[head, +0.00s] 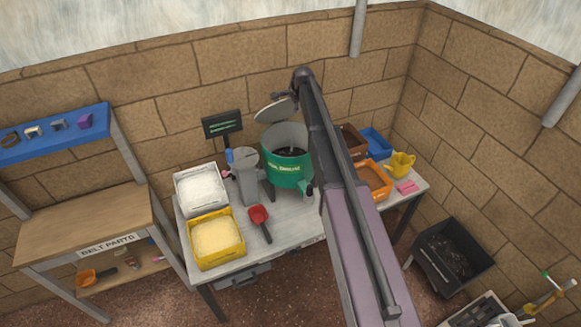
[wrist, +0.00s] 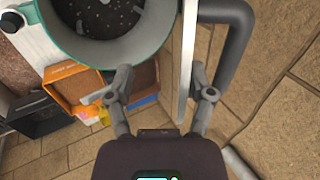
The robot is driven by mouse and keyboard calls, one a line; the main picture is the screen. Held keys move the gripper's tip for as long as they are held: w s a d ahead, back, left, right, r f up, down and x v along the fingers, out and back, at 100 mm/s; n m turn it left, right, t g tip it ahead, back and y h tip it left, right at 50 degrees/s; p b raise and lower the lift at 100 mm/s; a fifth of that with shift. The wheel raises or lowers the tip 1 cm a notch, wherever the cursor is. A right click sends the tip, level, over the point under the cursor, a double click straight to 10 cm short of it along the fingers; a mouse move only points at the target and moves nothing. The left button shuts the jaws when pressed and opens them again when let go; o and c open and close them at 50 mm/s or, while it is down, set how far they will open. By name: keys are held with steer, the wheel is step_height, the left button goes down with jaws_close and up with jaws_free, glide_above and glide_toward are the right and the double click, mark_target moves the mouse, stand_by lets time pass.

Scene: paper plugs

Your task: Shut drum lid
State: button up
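The green drum (head: 287,172) stands on the table with its top open and dark bits inside. In the wrist view its rim (wrist: 132,52) shows at upper left. The round grey lid (head: 273,112) is raised and tilted above the drum's back left side. In the wrist view a pale upright strip (wrist: 187,70), which appears to be the lid edge-on, stands between my fingertips, closer to the right finger. My gripper (wrist: 162,84) is open with fingers wide apart. In the head view my gripper (head: 283,96) is at the lid's upper edge, partly hidden by my arm.
The table holds a white tub (head: 201,188), a yellow tub (head: 216,238), a grey cylinder (head: 245,177), a red scoop (head: 259,217), an orange tray (head: 373,181) and a yellow watering can (head: 402,164). A small display (head: 222,125) and the brick wall are behind.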

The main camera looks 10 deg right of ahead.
steer(key=shift+s+d+f+b, duration=0.15)
steer(key=shift+s+f+b, duration=0.4)
steer(key=shift+s+f, duration=0.05)
steer(key=shift+s+d+f+b, duration=0.15)
steer(key=shift+s+f+b, duration=0.35)
steer(key=shift+s+f, duration=0.1)
steer(key=shift+r, duration=0.1)
step_height(320, 180, up, 7)
steer(key=p, duration=0.7)
stand_by(0.4)
steer(key=s+f+n+g+b, duration=0.2)
steer(key=s+f+n+b, duration=0.3)
steer(key=s, duration=0.9)
steer(key=s+f+n+g+h+b, duration=0.1)
steer(key=s+f+n+b, duration=0.4)
steer(key=s, duration=0.9)
steer(key=s+a+f+n+g+b, duration=0.1)
steer(key=s+f+n+b, duration=0.4)
steer(key=s, duration=1)
step_height(320, 180, down, 3)
steer(key=shift+f+g+h+b, duration=0.15)
steer(key=shift+g+h+b, duration=0.25)
steer(key=shift+g, duration=0.4)
steer(key=shift+w, duration=0.1)
steer(key=shift+c, duration=0.2)
